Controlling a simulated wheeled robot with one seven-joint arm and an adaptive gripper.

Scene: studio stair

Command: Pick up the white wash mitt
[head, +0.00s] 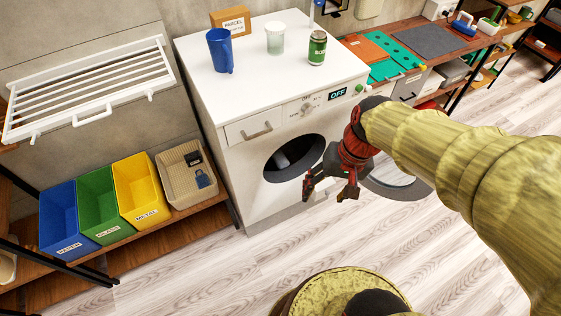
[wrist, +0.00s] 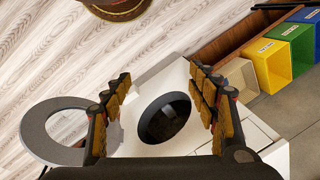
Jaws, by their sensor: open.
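The white washing machine (head: 245,165) has its round door (head: 415,185) swung open to the right. Its drum opening (head: 300,150) is dark inside. A pale grey patch (head: 281,161) shows in the drum in the head view, but I cannot tell whether it is the white wash mitt. I see no clear mitt elsewhere. My gripper (head: 330,190) is open and empty, in front of the lower right of the opening. In the wrist view my gripper (wrist: 160,78) has its fingers spread, with the dark drum opening (wrist: 165,118) between them.
The open door also shows in the wrist view (wrist: 62,132), beside the left finger. A blue cup (head: 220,50), a pale cup (head: 275,38), a green can (head: 317,47) and a parcel box (head: 231,21) stand on the machine. Bins (head: 140,190) and a beige basket (head: 180,172) stand left.

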